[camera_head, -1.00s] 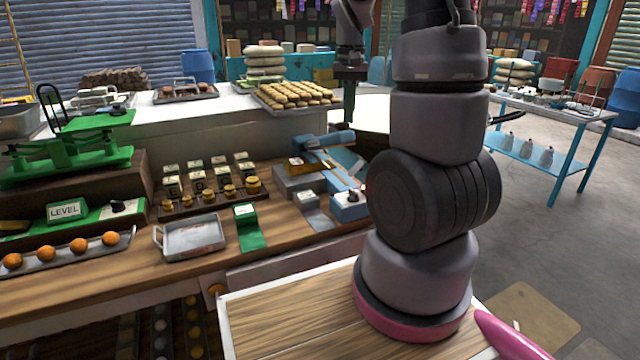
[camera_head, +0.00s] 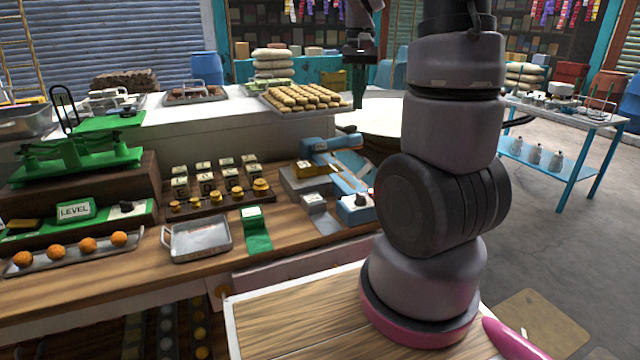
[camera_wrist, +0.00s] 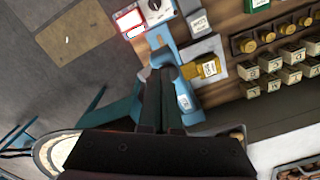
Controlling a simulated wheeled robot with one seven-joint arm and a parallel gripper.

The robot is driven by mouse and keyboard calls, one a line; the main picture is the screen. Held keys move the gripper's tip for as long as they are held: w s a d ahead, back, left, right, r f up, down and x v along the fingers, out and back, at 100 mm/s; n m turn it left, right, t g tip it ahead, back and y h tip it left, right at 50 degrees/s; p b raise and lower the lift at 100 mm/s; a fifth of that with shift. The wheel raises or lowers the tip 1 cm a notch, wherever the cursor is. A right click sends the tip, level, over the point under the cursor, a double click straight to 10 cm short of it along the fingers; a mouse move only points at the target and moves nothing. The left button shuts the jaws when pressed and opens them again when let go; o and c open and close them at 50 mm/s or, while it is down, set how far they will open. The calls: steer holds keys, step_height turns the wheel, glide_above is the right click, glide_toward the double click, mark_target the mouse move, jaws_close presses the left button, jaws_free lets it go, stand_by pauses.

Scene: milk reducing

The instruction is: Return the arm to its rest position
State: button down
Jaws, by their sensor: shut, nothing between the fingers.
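My gripper (camera_head: 357,105) hangs pointing down behind my arm, over the area by the round white pan at the back of the counter. In the wrist view the two dark fingers (camera_wrist: 160,105) lie side by side, shut, with nothing between them. Below them in that view is the blue device (camera_wrist: 166,62) with a pale label. My arm rises at the right of the head view and hides part of the pan and counter edge.
A tray of pastries (camera_head: 304,97) stands left of my gripper. The wooden counter holds the blue device (camera_head: 340,160), a metal tray (camera_head: 197,240), brass weights (camera_head: 236,192) and a green scale (camera_head: 75,165). A blue side table (camera_head: 560,150) stands right, with open floor before it.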

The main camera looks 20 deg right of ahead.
steer(key=s+a+r+t+y, duration=0.1)
steer(key=s+a+r+t, duration=0.2)
steer(key=s+a+r, duration=0.2)
steer(key=s+a+r+n+t+y, duration=0.1)
steer(key=s+a+r+t, duration=0.3)
steer(key=s+a, duration=0.4)
steer(key=s+r, duration=0.1)
steer(key=s, duration=0.2)
steer(key=shift+a+r, duration=0.25)
steer(key=shift+r, duration=0.05)
steer(key=shift+w, duration=0.1)
